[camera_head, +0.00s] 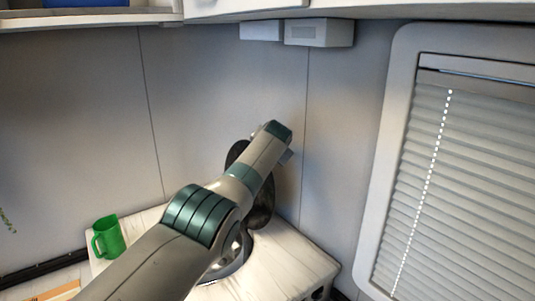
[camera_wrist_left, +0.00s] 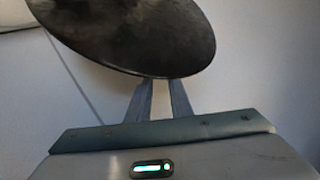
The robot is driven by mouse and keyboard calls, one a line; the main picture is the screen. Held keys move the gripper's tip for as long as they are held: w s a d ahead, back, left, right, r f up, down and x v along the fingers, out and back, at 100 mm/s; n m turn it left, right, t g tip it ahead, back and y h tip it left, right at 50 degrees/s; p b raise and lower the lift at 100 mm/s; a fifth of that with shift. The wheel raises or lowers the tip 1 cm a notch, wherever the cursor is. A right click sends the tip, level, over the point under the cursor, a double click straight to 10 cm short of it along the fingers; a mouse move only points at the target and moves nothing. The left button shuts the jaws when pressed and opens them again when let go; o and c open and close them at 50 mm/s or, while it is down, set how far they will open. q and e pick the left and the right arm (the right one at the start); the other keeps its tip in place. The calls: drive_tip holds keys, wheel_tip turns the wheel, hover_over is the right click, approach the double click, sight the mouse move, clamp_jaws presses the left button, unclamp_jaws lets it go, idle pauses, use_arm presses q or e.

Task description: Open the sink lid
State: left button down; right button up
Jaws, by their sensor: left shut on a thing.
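The sink lid (camera_head: 265,203) is a dark round disc, raised and standing steeply against the back wall above the sink. In the left wrist view the lid (camera_wrist_left: 140,35) fills the top, with its lower edge at my fingertips. My left gripper (camera_wrist_left: 161,84) is shut on the lid's edge, its two fingers close together. In the head view my left arm crosses in front of the lid and hides its middle. The round metal sink (camera_head: 236,262) is partly visible below my arm. My right gripper is in neither view.
A green mug (camera_head: 108,237) stands on the white marbled counter (camera_head: 290,265), left of my arm. A window with a blind (camera_head: 460,180) is on the right. White wall boxes (camera_head: 320,33) and an overhead cabinet are above. The counter right of the sink is clear.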

use_arm(q)
drive_tip(key=shift+s+f, duration=0.2)
drive_tip(key=shift+f, duration=0.65)
drive_tip(key=c, duration=1.5)
unclamp_jaws()
drive_tip(key=shift+s+d, duration=0.1)
drive_tip(key=shift+d, duration=0.05)
drive_tip(key=shift+c, duration=0.2)
drive_tip(key=shift+r, duration=0.25)
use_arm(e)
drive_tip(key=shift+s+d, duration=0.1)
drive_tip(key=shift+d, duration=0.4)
use_arm(q)
drive_tip(key=shift+r, duration=0.1)
drive_tip(key=shift+a, duration=0.2)
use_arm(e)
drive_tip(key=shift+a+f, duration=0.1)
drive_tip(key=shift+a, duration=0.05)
use_arm(q)
drive_tip(key=b+v, duration=0.6)
drive_tip(key=v, duration=1.1)
drive_tip(key=shift+d+r+b, duration=0.15)
drive_tip(key=shift+r+b, duration=0.15)
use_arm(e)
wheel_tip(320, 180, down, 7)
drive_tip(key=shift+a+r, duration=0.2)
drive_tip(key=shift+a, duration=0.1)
